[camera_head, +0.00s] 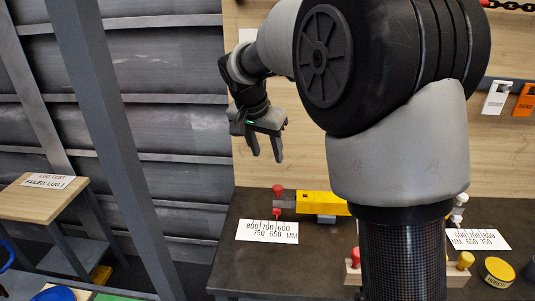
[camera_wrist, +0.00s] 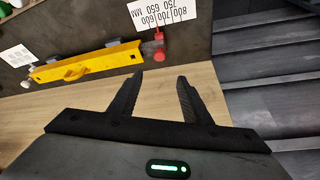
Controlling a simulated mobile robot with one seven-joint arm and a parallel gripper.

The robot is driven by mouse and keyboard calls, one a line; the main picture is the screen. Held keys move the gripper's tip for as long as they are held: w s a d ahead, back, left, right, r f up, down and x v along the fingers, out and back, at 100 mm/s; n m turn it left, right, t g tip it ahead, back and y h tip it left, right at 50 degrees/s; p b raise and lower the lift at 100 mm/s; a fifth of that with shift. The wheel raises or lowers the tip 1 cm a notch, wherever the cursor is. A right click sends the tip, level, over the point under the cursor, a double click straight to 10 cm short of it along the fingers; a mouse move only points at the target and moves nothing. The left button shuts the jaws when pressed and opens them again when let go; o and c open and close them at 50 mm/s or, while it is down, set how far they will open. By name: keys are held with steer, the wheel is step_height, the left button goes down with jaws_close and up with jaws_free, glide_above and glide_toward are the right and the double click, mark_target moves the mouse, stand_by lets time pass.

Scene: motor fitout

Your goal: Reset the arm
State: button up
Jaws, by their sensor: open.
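My gripper (camera_head: 264,146) hangs in the air above the dark workbench (camera_head: 225,262), in front of the wooden back panel. Its two fingers are apart with nothing between them. In the wrist view, my gripper (camera_wrist: 160,88) shows both black fingers spread and empty, with a green light on its body. My arm is bent and fills the upper middle and right of the head view, hiding part of the bench and panel.
A yellow bar fixture (camera_head: 318,203) with red knobs (camera_head: 278,190) lies on the bench, beside a printed millimetre card (camera_head: 267,231). A round yellow tin (camera_head: 497,271) is at right. Tags (camera_head: 496,98) hang on the panel. A grey post (camera_head: 112,140) and small wooden stand (camera_head: 40,203) are left.

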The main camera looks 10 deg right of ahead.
steer(key=s+d+r+n+p, duration=0.2)
steer(key=s+d+r+p, duration=0.15)
steer(key=s+r, duration=0.45)
steer(key=s+d+r+n+t+y+p, duration=0.1)
steer(key=s+n+p, duration=0.1)
steer(key=s, duration=0.9)
steer(key=s+d+r+n+y+p, duration=0.1)
steer(key=s+d+r+n+p, duration=0.1)
steer(key=s, duration=0.9)
steer(key=shift+s+d+r+n+t+y+p, duration=0.2)
steer(key=shift+d+r+n+t+y+p, duration=0.1)
steer(key=shift+n+t+p, duration=0.1)
